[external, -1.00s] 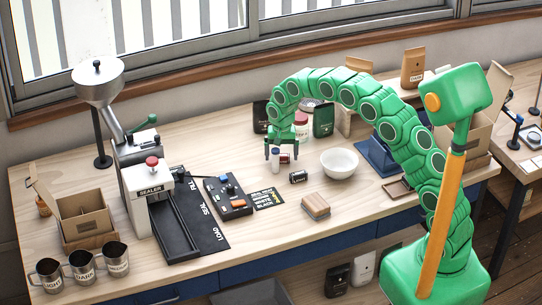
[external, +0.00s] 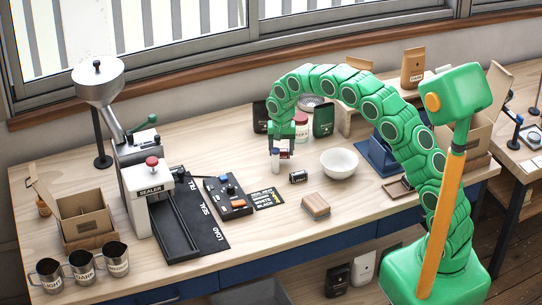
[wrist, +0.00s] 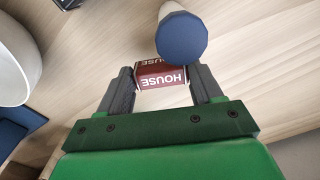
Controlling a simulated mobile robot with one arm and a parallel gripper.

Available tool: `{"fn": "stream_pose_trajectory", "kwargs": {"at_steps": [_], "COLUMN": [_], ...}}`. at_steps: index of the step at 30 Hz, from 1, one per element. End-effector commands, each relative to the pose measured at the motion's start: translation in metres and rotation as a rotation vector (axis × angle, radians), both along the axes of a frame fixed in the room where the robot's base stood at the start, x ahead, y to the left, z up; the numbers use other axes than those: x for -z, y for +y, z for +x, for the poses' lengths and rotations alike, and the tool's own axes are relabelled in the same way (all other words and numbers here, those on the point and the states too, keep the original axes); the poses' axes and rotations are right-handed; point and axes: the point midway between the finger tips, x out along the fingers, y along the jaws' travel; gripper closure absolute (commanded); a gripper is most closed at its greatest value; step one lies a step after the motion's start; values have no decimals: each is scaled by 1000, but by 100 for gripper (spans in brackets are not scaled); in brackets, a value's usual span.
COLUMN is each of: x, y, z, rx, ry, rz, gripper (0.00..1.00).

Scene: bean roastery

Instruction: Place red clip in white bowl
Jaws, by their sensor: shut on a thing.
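My gripper (external: 283,152) is shut on a small white and dark red piece marked HOUSE (wrist: 160,76), a little above the table. The piece sits between both fingers in the wrist view; in the external view it is small and partly covered by the fingers. The white bowl (external: 339,163) stands on the table to the right of my gripper and looks empty. Its rim also shows at the left edge of the wrist view (wrist: 30,50). I cannot make out a separate red clip.
A blue-capped upright cylinder (external: 275,160) stands close beside my gripper; its cap looms in the wrist view (wrist: 182,38). A dark small can (external: 298,177) lies in front. A wooden block (external: 316,205) is nearer. Dark pouches (external: 323,120) and a red-labelled jar (external: 301,127) stand behind.

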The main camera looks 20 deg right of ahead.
Motion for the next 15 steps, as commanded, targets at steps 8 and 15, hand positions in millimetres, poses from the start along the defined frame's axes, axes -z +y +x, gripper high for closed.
{"fn": "stream_pose_trajectory", "kwargs": {"at_steps": [8, 15], "x": [-50, -81], "y": [0, -4], "z": [1, -4], "rx": [0, -7], "ry": [-5, -1], "rz": [1, 1], "gripper": [68, 68]}}
